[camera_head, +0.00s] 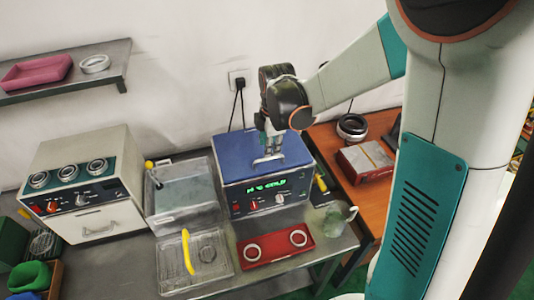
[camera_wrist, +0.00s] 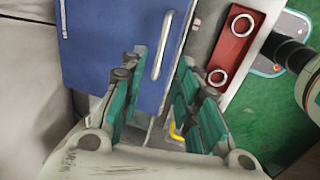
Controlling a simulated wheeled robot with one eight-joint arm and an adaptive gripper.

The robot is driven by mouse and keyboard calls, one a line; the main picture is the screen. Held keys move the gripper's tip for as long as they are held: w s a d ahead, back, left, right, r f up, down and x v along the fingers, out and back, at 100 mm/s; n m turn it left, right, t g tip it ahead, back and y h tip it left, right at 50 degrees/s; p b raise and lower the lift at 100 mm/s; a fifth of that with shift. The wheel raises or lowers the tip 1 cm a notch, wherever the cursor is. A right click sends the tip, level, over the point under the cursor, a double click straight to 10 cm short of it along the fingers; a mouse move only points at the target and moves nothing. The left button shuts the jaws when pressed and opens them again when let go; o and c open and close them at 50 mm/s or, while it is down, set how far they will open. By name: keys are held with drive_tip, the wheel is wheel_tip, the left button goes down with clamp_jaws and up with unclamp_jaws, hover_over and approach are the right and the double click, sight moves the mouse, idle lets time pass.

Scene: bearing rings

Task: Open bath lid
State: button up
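The bath (camera_head: 255,175) is a grey box with a blue lid (camera_head: 240,157), a green display and knobs on its front. The lid is shut and lies flat. A pale bar handle (camera_head: 268,160) is on the lid near its front edge. My gripper (camera_head: 273,148) points down just above the handle. In the wrist view the teal fingers of my gripper (camera_wrist: 161,62) are apart, with the handle (camera_wrist: 162,45) showing in the gap between them. The blue lid (camera_wrist: 105,45) fills much of that view. I cannot tell whether the fingers touch the handle.
A clear-lidded tank (camera_head: 182,195) stands left of the bath. A red tray (camera_head: 275,245) with two rings lies in front, beside a glass jug (camera_head: 337,218). A wire basket with a yellow handle (camera_head: 188,252) is front left. An oven-like unit (camera_head: 85,185) stands further left.

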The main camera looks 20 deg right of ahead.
sight(268, 160)
drive_tip(key=f, duration=0.3)
drive_tip(key=w+f, duration=0.1)
drive_tip(key=f, duration=0.2)
drive_tip(key=shift+w+b, duration=0.1)
drive_tip(key=shift+b, duration=0.25)
clamp_jaws()
